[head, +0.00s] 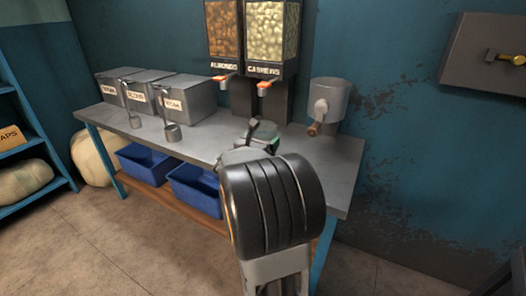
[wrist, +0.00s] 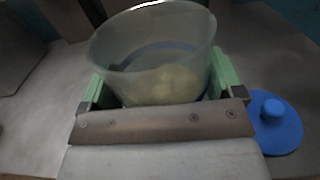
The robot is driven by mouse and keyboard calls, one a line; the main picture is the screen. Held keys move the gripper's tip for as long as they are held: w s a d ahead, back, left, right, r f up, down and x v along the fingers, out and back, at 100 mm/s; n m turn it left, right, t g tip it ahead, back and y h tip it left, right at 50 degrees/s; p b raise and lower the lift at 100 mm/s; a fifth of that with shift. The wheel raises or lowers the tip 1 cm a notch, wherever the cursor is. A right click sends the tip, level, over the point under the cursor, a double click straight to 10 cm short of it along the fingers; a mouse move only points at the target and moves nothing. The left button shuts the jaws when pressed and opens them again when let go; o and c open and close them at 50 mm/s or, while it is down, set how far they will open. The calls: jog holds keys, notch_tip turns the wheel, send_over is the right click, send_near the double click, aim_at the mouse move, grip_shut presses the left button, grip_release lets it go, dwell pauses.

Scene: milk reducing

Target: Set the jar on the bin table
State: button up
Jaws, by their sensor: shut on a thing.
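My gripper (head: 255,138) is over the right part of the grey-topped bin table (head: 205,143) in the head view. In the wrist view its green-padded fingers are shut on a translucent, open-topped jar (wrist: 150,50), one finger on each side. The jar appears upright, with a pale yellowish content low inside. In the head view my arm and gripper hide most or all of the jar. I cannot tell whether its base touches the tabletop.
A blue lid with a knob (wrist: 274,122) lies right of the jar in the wrist view. Labelled metal bins (head: 185,97), metal scoops (head: 171,131), nut dispensers (head: 262,70) and a wall-side grinder (head: 328,103) stand around. Blue crates (head: 145,163) sit below. The table's front middle looks clear.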

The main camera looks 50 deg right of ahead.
jog(key=shift+f+b, duration=0.5)
jog(key=shift+f, duration=1.1)
jog(key=shift+d+f, duration=0.1)
jog(key=shift+f, duration=0.05)
jog(key=o, duration=0.9)
